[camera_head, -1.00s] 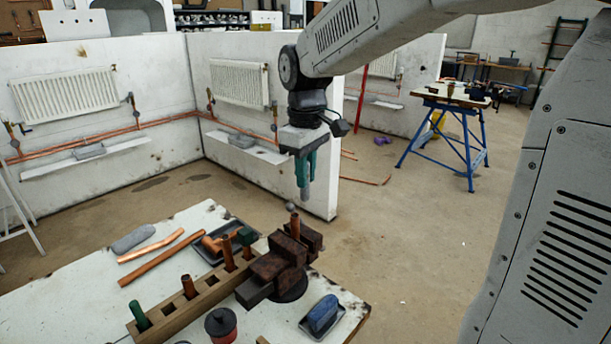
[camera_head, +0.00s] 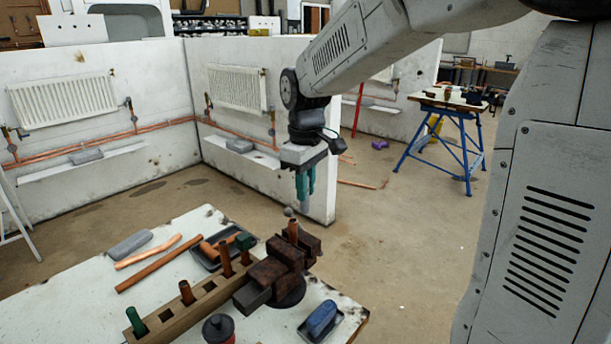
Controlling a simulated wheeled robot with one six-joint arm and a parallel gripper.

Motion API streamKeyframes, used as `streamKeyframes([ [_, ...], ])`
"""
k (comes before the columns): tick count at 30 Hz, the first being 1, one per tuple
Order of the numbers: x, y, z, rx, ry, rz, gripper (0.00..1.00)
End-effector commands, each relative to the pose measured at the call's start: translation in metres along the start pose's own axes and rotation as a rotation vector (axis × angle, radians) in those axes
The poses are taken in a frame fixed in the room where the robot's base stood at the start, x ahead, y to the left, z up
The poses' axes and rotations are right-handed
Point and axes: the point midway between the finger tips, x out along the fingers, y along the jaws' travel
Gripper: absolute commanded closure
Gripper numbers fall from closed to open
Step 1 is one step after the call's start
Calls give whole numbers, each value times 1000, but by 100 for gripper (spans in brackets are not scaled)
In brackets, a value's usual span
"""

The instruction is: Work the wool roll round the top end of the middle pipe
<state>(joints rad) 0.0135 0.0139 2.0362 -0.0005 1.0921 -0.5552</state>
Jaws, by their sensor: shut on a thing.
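My gripper (camera_head: 305,187) has teal fingers pointing down. It is shut on a small grey piece (camera_head: 303,207), probably the wool roll, which sticks out below the fingertips. Three upright copper pipes stand roughly in line on the bench. The left one (camera_head: 187,292) and the middle one (camera_head: 227,262) stand in a wooden rack (camera_head: 205,302). The right one (camera_head: 293,231) stands at the dark vise (camera_head: 275,274). In the picture my gripper is above and right of the middle pipe, apart from it. A small grey ball (camera_head: 289,211) shows by the right pipe's top.
The white bench (camera_head: 70,305) also bears loose copper pipes (camera_head: 158,264), a grey block (camera_head: 130,244), a blue brush in a tray (camera_head: 322,318), a dark-topped pot (camera_head: 218,330) and a green-handled tool (camera_head: 137,322). White partition walls (camera_head: 325,165) with radiators (camera_head: 237,88) stand behind.

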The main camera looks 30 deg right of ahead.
Motion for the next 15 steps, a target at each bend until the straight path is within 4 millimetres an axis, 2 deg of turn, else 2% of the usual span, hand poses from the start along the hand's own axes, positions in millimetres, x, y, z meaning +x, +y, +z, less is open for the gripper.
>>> streamKeyframes([
  [1,6,0,0,0,-2,-1,100],
  [8,4,0,0,0,0,0,100],
  [15,11,0,0,0,0,0,100],
])
